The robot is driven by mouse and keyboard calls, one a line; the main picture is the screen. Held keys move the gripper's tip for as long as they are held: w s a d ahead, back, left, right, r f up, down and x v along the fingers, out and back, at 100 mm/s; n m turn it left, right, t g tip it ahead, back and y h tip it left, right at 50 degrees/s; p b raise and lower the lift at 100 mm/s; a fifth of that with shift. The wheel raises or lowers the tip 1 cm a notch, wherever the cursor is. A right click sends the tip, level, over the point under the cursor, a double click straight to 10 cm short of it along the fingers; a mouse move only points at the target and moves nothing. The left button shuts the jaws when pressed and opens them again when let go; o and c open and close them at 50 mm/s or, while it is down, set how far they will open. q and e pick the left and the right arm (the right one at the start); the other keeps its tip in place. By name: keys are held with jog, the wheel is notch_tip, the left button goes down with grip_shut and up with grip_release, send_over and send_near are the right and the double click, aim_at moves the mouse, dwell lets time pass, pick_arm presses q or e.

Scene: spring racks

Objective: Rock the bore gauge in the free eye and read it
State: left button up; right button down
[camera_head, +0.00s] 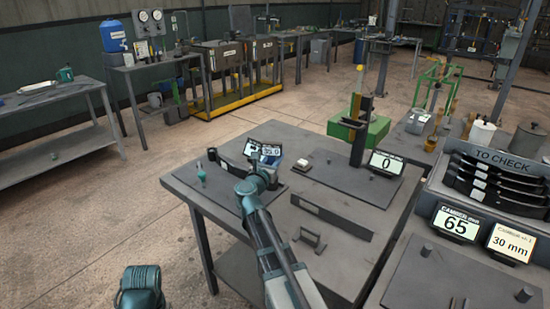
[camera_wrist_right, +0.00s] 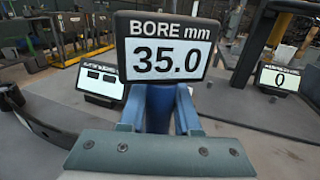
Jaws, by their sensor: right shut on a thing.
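The bore gauge (camera_wrist_right: 167,50) fills the middle of the right wrist view; its screen reads "BORE mm 35.0". My right gripper (camera_head: 270,172) is shut on its blue body, over the left part of the near table. The gauge screen (camera_head: 272,151) shows small and partly covered in the head view. A dark curved leaf spring (camera_head: 228,162) lies beside it, with a round eye (camera_head: 212,154) at its left end. A dark curved piece, apparently this spring, also shows in the wrist view (camera_wrist_right: 45,130). The gauge's tip is hidden.
A screen with dashes (camera_wrist_right: 101,82) stands behind the gauge. A post fixture (camera_head: 362,130) and a screen reading 0 (camera_head: 386,162) stand at the table's back right. A long dark bar (camera_head: 331,217) lies in front. The "TO CHECK" rack (camera_head: 505,165) holds several springs at right.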

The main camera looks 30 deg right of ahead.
jog(key=shift+s+a+r+h+b, duration=0.1)
jog(key=shift+s+a+h+b, duration=0.15)
jog(key=shift+b, duration=0.45)
dwell(0.4)
jog(key=shift+w+d+p, duration=0.25)
jog(key=shift+p, duration=0.45)
dwell(0.9)
dwell(0.8)
jog(key=shift+r+p, duration=2.45)
jog(key=shift+p, duration=0.1)
jog(key=shift+r+p, duration=1.95)
jog(key=shift+r, duration=0.05)
